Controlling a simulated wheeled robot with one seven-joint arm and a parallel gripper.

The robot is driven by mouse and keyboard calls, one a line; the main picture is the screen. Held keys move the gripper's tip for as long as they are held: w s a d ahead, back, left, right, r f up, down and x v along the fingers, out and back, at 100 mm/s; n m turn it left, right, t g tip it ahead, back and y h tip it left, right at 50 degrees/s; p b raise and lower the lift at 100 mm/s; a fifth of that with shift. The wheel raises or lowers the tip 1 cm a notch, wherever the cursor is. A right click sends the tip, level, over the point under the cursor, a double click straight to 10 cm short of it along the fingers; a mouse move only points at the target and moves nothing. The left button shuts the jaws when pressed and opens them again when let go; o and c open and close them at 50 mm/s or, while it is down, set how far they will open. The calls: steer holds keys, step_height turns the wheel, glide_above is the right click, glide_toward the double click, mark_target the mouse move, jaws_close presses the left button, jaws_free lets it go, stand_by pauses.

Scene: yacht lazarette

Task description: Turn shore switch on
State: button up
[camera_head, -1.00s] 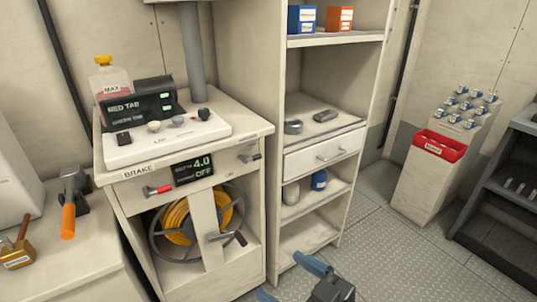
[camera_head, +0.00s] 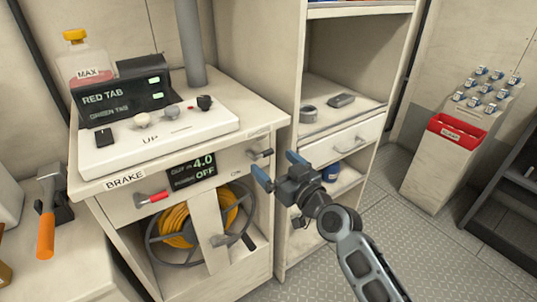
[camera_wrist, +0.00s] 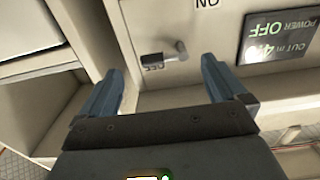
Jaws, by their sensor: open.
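The likely shore switch is a small grey lever (camera_head: 261,154) at the right end of the cabinet's front panel. In the wrist view the lever (camera_wrist: 172,53) lies beside a dark label that seems to read OFF upside down, with an ON label (camera_wrist: 207,3) apart from it. The display (camera_head: 191,168) reads 4.0 and OFF; in the wrist view the display (camera_wrist: 279,38) shows POWER OFF upside down. My gripper (camera_head: 278,168) is open and empty, its blue fingers just in front of the panel near the lever. In the wrist view the lever appears between the fingertips (camera_wrist: 162,72), apart from both.
A red-handled brake lever (camera_head: 152,197) is at the panel's left. A white console (camera_head: 160,135) stands on top. A shelf unit with a drawer (camera_head: 345,142) stands close right.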

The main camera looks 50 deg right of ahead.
mark_target(266, 156)
steer(key=shift+x, duration=1.95)
steer(key=shift+a, duration=0.1)
steer(key=c, duration=1)
